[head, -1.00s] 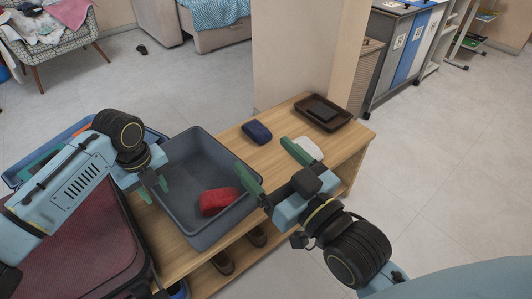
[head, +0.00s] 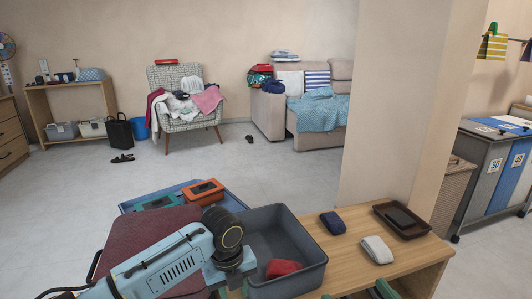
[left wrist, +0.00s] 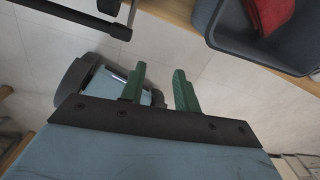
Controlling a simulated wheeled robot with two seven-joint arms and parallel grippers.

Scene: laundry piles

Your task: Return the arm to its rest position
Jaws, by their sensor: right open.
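My right gripper (head: 355,293) shows only as two green fingertips at the bottom edge of the head view. They are wide apart and hold nothing that I can see. My left arm (head: 165,265) reaches in from the left, and its gripper is partly hidden beside the grey bin (head: 318,262). In the left wrist view my left gripper (left wrist: 159,90) has its two green fingers apart with nothing between them. A red folded cloth (head: 283,268) lies in the bin.
On the wooden table (head: 345,262) are a dark blue folded cloth (head: 333,223), a white folded cloth (head: 377,249) and a brown tray (head: 402,219) with a dark item. A dark red suitcase (head: 135,240) stands at left. A pillar (head: 395,120) rises behind the table.

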